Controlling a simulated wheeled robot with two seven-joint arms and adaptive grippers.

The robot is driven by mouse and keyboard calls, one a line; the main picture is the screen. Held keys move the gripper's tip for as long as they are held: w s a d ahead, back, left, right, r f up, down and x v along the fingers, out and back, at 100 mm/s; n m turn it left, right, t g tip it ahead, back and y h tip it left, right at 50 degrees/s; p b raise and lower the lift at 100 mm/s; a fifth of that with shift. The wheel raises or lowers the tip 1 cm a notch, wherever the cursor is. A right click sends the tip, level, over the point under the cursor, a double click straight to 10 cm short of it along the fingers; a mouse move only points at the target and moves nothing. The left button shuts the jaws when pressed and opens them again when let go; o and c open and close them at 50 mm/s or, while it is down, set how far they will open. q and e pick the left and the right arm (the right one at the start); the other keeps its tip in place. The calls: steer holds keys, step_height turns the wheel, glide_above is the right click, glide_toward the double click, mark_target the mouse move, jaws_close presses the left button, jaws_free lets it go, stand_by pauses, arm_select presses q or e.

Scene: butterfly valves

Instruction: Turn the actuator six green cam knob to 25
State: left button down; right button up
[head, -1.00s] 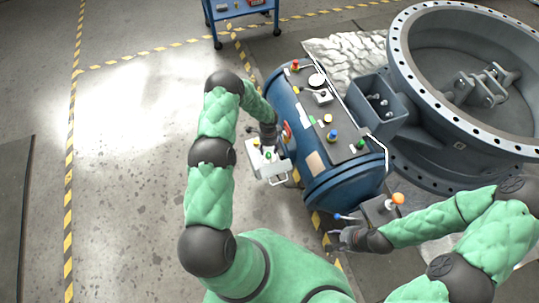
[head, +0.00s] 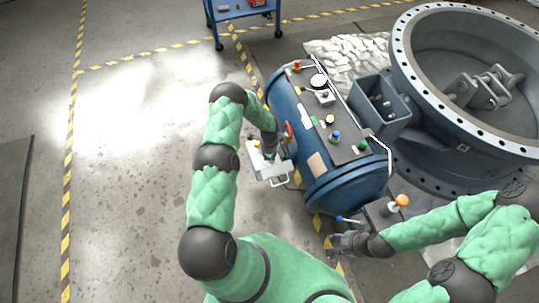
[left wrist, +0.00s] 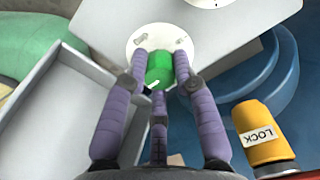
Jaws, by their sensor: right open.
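The green cam knob (left wrist: 158,68) stands on a round white dial plate (left wrist: 135,50) with a grey panel around it. A white mark shows on the knob's near face; I cannot read any scale numbers. My left gripper (left wrist: 161,60) has its fingers around the knob, with fingertips against its sides. In the head view my left gripper (head: 269,153) is at the small white box (head: 270,173) on the left side of the blue tank.
The blue tank (head: 345,188) carries several coloured knobs on its top panel. A yellow LOCK knob (left wrist: 262,135) is at right in the left wrist view. A large grey flanged valve (head: 425,110) stands at right.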

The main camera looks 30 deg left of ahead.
arm_select(q)
steer(key=shift+n, duration=0.3)
steer(key=shift+n+b, duration=0.6)
steer(key=shift+n, duration=0.4)
steer(key=n+b, duration=0.1)
steer(key=n, duration=0.1)
steer(key=shift+n, duration=0.4)
steer(key=n, duration=0.2)
steer(key=shift+n, duration=2.3)
steer(key=c, duration=1)
jaws_free()
